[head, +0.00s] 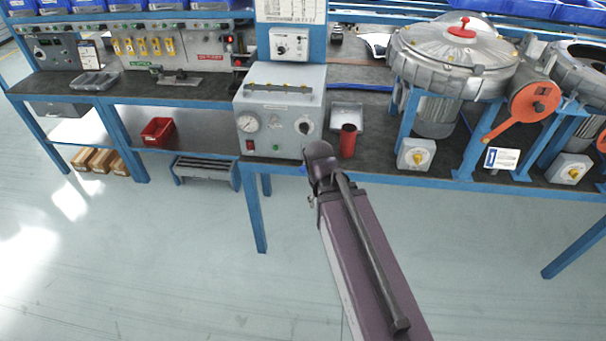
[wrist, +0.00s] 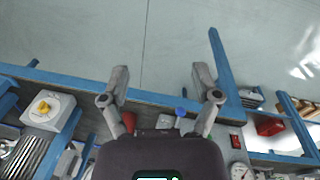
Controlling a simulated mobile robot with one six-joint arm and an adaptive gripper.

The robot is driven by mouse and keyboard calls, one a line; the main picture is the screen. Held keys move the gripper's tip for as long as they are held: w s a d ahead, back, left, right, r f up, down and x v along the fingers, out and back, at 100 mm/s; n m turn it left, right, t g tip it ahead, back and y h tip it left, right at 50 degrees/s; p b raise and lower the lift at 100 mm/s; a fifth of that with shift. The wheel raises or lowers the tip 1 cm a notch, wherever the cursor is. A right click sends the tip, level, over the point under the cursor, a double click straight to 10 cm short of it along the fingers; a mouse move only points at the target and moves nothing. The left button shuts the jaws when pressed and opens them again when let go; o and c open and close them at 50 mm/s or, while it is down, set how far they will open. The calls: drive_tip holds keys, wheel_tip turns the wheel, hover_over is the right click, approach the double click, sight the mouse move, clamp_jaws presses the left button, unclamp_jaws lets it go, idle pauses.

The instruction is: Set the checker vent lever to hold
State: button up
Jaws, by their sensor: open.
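The checker (head: 281,100) is a grey box on the bench, with a round gauge (head: 248,123), a dark round knob and a red switch on its front. A small blue tip (head: 303,169) shows at its lower right front, partly behind my arm; it looks like the vent lever. The blue tip also shows in the wrist view (wrist: 180,112), between and beyond my finger lines, nearer the right finger. My gripper (wrist: 159,82) is open and empty, its fingers apart over the bench edge. In the head view my arm hides most of it. The lever's markings cannot be read.
A red cup (head: 347,141) stands just right of the checker, near my arm, before a metal tray (head: 346,116). A switch box with a yellow knob (head: 417,155) and a blower (head: 455,60) are further right. The floor in front is clear.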

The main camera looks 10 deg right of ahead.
drive_tip(key=w+f+m+t+h+b, duration=0.1)
drive_tip(key=w+f+m+h+b, duration=0.3)
drive_tip(key=f+b, duration=0.35)
drive_tip(key=m+t+h+b, duration=0.6)
drive_tip(key=t+h+b, duration=0.35)
drive_tip(key=b, duration=1.45)
approach(303, 170)
drive_tip(key=v, duration=0.3)
drive_tip(key=shift+w+f+y, duration=0.25)
drive_tip(key=shift+f, duration=0.05)
drive_tip(key=x, duration=1.3)
drive_tip(key=shift+w+d, duration=0.25)
clamp_jaws()
